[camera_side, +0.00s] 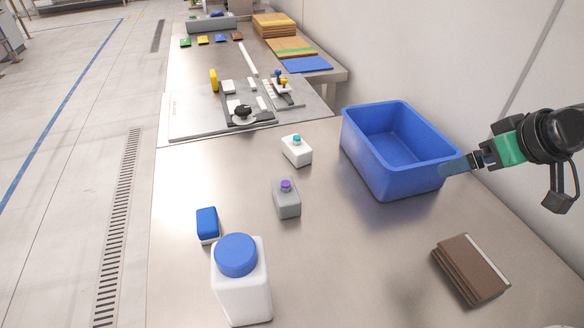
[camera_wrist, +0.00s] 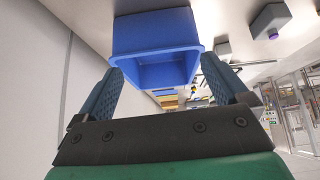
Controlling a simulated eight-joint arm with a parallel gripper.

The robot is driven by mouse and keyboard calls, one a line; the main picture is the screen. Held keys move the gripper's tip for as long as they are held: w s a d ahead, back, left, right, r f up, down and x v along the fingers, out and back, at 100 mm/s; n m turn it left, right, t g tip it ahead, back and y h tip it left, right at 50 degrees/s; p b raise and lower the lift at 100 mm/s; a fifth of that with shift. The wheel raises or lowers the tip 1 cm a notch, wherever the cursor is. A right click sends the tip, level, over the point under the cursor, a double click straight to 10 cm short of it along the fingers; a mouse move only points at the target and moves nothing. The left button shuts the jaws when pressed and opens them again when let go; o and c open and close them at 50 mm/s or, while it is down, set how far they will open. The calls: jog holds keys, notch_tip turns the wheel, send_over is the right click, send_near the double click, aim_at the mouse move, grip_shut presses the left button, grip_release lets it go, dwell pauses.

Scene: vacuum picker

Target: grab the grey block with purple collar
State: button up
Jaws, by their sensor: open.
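The grey block (camera_side: 286,203) with a purple collar (camera_side: 286,185) stands on the steel table near the middle of the side view. In the wrist view the grey block (camera_wrist: 269,20) shows at the upper right, with its purple collar (camera_wrist: 273,36). My gripper (camera_side: 446,170) is at the right of the side view, by the right rim of the blue bin and well away from the block. In the wrist view my gripper (camera_wrist: 158,75) has its two blue fingers spread apart, with nothing between them but the bin beyond.
A blue bin (camera_side: 388,165) stands between my gripper and the block. A white block with a teal collar (camera_side: 297,153), a blue-and-white block (camera_side: 207,224) and a white bottle with blue lid (camera_side: 241,285) stand nearby. Brown slabs (camera_side: 470,270) lie at the lower right.

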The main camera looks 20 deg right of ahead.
jog(key=n, duration=0.1)
jog(key=n+t+h, duration=0.3)
jog(key=n, duration=2.1)
send_over(285, 190)
jog(key=s+d, duration=0.2)
jog(key=d, duration=0.4)
notch_tip(285, 190, down, 5)
jog(key=a+f+n+t, duration=0.1)
jog(key=a+n, duration=0.1)
jog(key=s+a+f+n+t, duration=0.1)
jog(key=a+f+n, duration=0.1)
jog(key=n, duration=0.1)
jog(key=s+a+f+n+t, duration=0.1)
jog(key=a+f+n, duration=0.1)
jog(key=n, duration=0.1)
jog(key=shift+s+a, duration=0.1)
jog(key=shift+a, duration=0.3)
jog(key=shift+w+f, duration=0.1)
jog(key=shift+w, duration=0.1)
jog(key=x, duration=0.5)
